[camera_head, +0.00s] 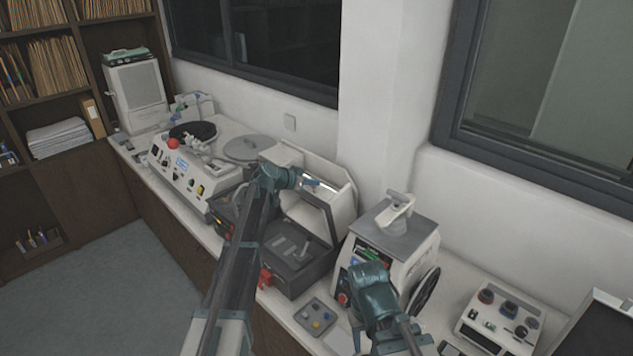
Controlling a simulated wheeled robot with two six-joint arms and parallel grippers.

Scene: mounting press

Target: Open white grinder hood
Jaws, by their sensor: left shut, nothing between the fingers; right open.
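The white grinder hood (342,204) stands raised and tilted back over the grinder's dark grey base (318,268), near the wall. The deck below it is exposed, with a small lever and grey parts on it. My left gripper (322,186) is at the hood's upper front part, its fingers shut with nothing between them. I cannot tell whether they touch the hood. My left arm hides part of the hood and the base's left side. My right gripper (362,262) is open in front of the white mounting press, right of the grinder; its fingertips are hard to make out.
The white press (402,262) with a grey top and black side wheel stands right of the grinder. A polishing machine (178,172) stands at left. A button pad (315,317) lies at the bench's front edge, and a control box (500,318) is at right.

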